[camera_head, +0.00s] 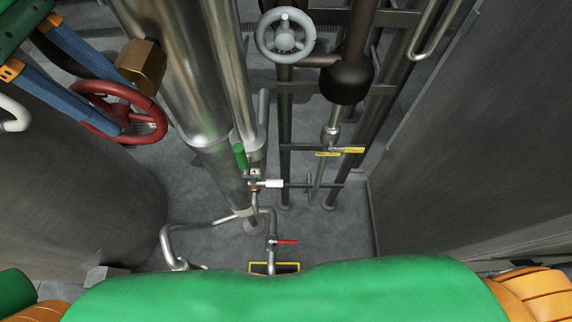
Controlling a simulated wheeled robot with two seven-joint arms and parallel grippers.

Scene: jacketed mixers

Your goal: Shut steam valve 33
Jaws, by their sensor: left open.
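A red handwheel (150,128) shows at the upper left, beside a brass hexagonal fitting (141,66). My left gripper (118,104) reaches in from the upper left with two blue fingers apart, over the near and left part of the red wheel. The fingers hide part of its rim, and I cannot tell whether they touch it. A grey handwheel (285,34) is at the top middle. No readable number shows which valve is 33. My right gripper is out of view.
Large steel pipes (185,70) stand right of the red wheel. Smaller valves have a green handle (240,156), a white handle (273,184), a yellow handle (350,150) and a red lever (287,242). Dark vessel walls (485,130) flank the scene. Grey floor (325,235) shows between.

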